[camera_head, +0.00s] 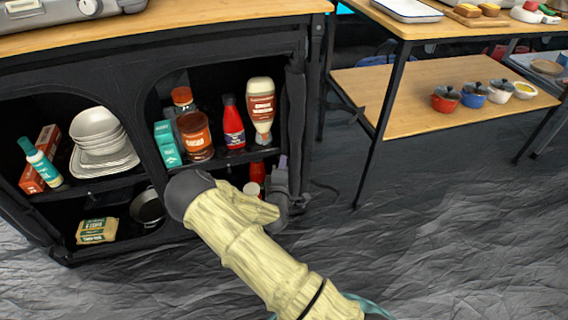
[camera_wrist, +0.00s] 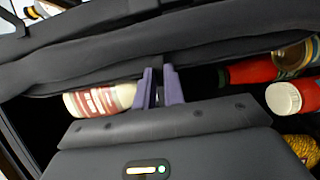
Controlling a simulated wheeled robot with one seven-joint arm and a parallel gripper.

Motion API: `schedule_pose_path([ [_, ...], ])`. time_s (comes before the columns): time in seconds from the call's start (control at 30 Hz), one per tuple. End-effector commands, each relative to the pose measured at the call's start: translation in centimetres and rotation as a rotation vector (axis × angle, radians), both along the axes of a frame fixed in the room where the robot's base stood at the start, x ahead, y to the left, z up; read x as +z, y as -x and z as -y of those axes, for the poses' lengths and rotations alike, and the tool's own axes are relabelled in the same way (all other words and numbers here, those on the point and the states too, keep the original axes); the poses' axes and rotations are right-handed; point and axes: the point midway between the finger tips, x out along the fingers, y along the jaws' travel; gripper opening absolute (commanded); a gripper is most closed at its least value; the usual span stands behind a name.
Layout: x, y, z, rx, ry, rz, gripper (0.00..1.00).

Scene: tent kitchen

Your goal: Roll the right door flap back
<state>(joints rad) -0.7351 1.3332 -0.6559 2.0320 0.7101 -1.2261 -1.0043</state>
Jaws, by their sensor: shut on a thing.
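The right door flap (camera_head: 294,110) is a dark fabric bundle hanging along the right edge of the black cabinet's right opening. In the wrist view the flap (camera_wrist: 225,58) runs as a thick, folded dark band across the picture. My gripper (camera_head: 282,163) is at the lower part of the flap, beside the right opening. In the wrist view the purple fingers of my gripper (camera_wrist: 162,75) are close together and shut on the flap's lower edge. The fabric between the fingertips is mostly hidden.
The right opening's shelf holds a cream-labelled sauce bottle (camera_head: 261,110), a red bottle (camera_head: 232,122), an orange-lidded jar (camera_head: 195,136) and a teal box (camera_head: 168,144). The left compartment holds stacked white dishes (camera_head: 98,140). A wooden table (camera_head: 425,95) stands right; floor between is clear.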

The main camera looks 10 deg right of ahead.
Motion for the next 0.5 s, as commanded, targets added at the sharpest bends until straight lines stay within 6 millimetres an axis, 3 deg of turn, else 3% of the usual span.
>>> schedule_pose_path([
  [0.27,-0.10,0.11,0.61,-0.011,0.002,-0.003,0.00],
  [0.3,-0.10,0.11,0.64,-0.012,0.002,-0.003,0.13],
  [0.4,-0.11,0.09,0.62,-0.011,0.002,-0.004,0.32],
  [0.5,-0.09,0.08,0.42,-0.007,0.001,-0.003,0.33],
])
